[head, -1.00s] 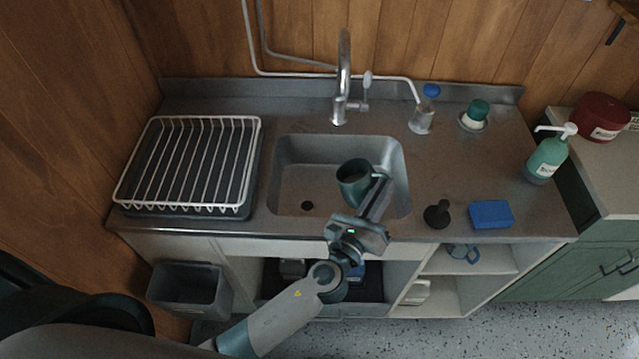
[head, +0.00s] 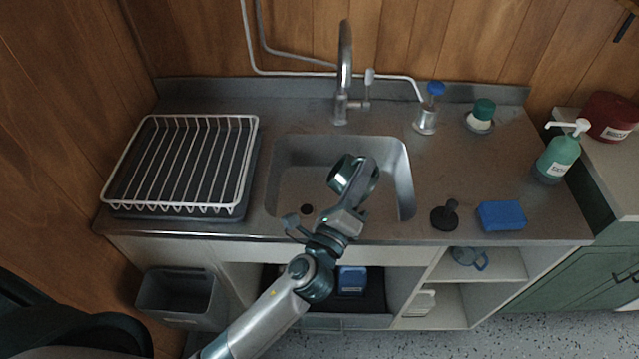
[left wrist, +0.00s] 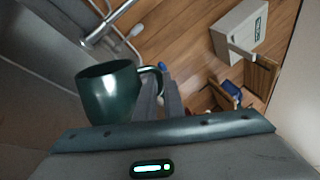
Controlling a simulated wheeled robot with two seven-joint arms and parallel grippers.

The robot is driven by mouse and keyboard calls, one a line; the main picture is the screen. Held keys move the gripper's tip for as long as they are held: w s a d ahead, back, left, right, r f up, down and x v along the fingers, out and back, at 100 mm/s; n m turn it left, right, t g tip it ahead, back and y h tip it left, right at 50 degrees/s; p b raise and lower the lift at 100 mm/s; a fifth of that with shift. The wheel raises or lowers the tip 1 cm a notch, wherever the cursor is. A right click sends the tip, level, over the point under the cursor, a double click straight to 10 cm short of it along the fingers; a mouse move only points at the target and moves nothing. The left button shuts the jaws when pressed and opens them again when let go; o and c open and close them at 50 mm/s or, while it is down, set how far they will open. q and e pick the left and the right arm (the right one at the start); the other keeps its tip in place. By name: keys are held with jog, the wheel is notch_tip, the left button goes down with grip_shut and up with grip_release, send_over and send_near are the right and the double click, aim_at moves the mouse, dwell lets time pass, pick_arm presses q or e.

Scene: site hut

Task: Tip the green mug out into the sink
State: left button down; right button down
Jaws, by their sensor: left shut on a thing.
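The green mug (head: 342,172) is dark green and hangs above the sink (head: 402,180), tilted well over on its side in the head view. My left gripper (head: 357,190) is shut on the mug's handle and holds it over the middle of the basin. In the left wrist view the mug (left wrist: 108,95) shows at the left, with its handle between the fingers (left wrist: 162,98). I cannot see what is in the mug or any liquid falling. The drain (head: 307,210) shows at the basin's lower left. My right gripper is not in view.
The tap (head: 343,75) rises behind the basin. A white dish rack (head: 185,165) stands left. A black plunger-like thing (head: 446,213), a blue sponge (head: 502,215), a clear bottle (head: 427,118) and a green soap dispenser (head: 558,155) stand right. A grey bin (head: 178,295) is below left.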

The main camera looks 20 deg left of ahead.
aim_at(342, 174)
pick_arm(q)
jog(key=shift+a+r+n, duration=0.2)
jog(key=shift+r+n, duration=0.05)
jog(key=shift+n, duration=0.15)
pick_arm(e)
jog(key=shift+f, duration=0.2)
pick_arm(q)
jog(key=shift+a, duration=0.1)
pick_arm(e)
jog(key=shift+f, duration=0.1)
pick_arm(q)
jog(key=shift+a+r+n+y+b, duration=0.3)
jog(key=shift+n+b, duration=0.15)
jog(key=shift+n, duration=0.15)
jog(key=shift+a+r+n, duration=0.15)
jog(key=shift+a+n, duration=0.05)
jog(key=shift+n, duration=0.1)
jog(key=shift+a+r+n, duration=0.25)
jog(key=shift+a+n, duration=0.15)
jog(key=shift+a, duration=0.1)
jog(key=shift+w+a+r, duration=0.1)
jog(key=shift+a, duration=0.1)
jog(key=shift+a+r+n+t+y, duration=0.1)
jog(key=shift+a+n+t+y, duration=0.25)
jog(key=shift+n, duration=0.15)
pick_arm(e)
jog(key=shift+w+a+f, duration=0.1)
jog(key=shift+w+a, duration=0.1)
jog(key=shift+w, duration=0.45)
